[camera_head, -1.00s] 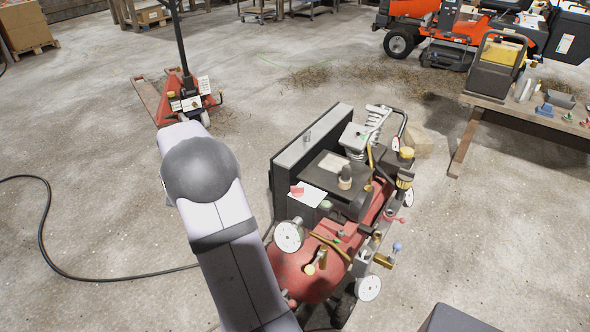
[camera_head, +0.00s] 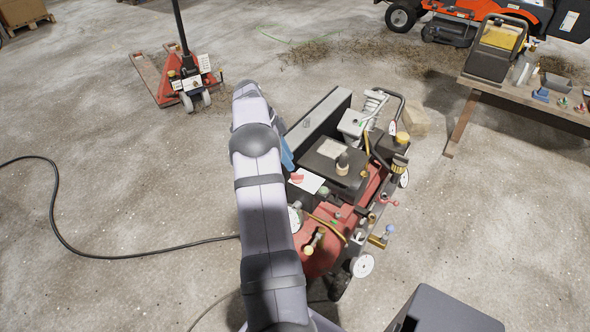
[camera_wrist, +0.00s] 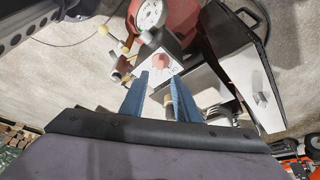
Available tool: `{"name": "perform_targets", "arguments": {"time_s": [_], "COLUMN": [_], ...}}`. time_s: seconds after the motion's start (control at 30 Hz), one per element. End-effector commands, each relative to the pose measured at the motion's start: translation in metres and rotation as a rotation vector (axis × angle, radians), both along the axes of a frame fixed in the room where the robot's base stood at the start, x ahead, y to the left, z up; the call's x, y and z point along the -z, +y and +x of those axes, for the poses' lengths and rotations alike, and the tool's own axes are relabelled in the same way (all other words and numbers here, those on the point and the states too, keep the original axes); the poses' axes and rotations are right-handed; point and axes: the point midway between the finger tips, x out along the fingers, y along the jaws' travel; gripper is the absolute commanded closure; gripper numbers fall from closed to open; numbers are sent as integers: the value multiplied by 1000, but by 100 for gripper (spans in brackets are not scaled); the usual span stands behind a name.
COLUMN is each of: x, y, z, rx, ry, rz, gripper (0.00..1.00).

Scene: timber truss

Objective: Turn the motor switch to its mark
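The motor switch is a small red knob (camera_head: 297,178) on a white plate (camera_head: 312,182) on top of the compressor's dark box. In the wrist view the red knob (camera_wrist: 160,62) sits on its white plate, just beyond the fingertips. Dark marks show on the plate; which one is the target mark is too small to tell. My gripper (camera_wrist: 159,76) has two blue fingers apart with nothing held between them. In the head view one blue finger (camera_head: 286,153) shows beside my arm, left of and above the knob; the rest is hidden behind the arm.
The red compressor tank (camera_head: 322,258) carries gauges, valves and hoses close to the switch. A tall dark panel with a pale top (camera_head: 318,118) stands behind it. A pallet jack (camera_head: 187,78) and a workbench (camera_head: 530,98) are farther off. Open floor lies left, with a black cable (camera_head: 60,215).

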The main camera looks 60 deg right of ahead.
Motion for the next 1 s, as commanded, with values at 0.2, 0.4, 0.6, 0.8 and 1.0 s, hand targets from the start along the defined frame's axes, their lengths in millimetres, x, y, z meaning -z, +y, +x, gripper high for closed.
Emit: {"name": "perform_targets", "arguments": {"time_s": [0.2, 0.4, 0.6, 0.8, 1.0], "x": [26, 48, 58, 60, 59], "y": [-6, -11, -14, -15, -15], "z": [-9, -16, -20, -20, -20], "rx": [1, -1, -1, -2, -2], "ry": [2, 1, 0, 0, 0], "rz": [3, 3, 2, 1, 1], "gripper": [71, 71, 71, 71, 97]}}
